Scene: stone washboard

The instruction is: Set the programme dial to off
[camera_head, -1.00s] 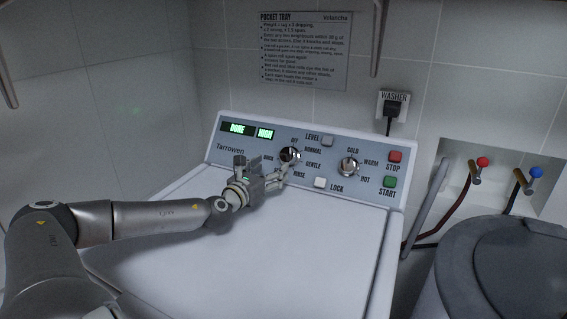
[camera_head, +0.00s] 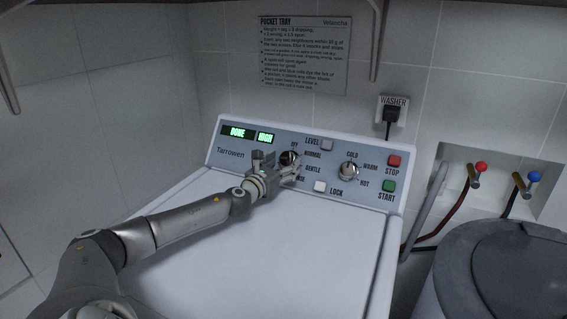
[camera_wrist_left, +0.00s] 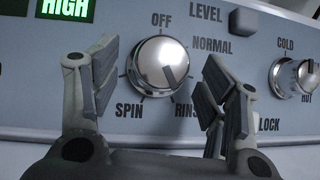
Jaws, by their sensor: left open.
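The silver programme dial (camera_head: 289,157) is on the washer's sloped panel, left of a second dial. In the left wrist view the programme dial (camera_wrist_left: 160,64) shows fully, its dark pointer line aimed down and right, toward RINSE. OFF (camera_wrist_left: 162,22) is printed straight above it. My left gripper (camera_head: 285,168) is open in front of the dial. In the left wrist view its fingers (camera_wrist_left: 160,85) stand on either side of the dial, with visible gaps; I cannot tell how deep they reach. The right finger hides the GENTLE label there. My right gripper is not in view.
The second dial (camera_head: 348,170), with COLD, WARM and HOT, sits to the right. Red STOP (camera_head: 395,160) and green START (camera_head: 389,184) buttons are farther right. LEVEL (camera_head: 327,144) and LOCK (camera_head: 320,186) buttons are near the dials. The washer's top (camera_head: 290,250) is clear.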

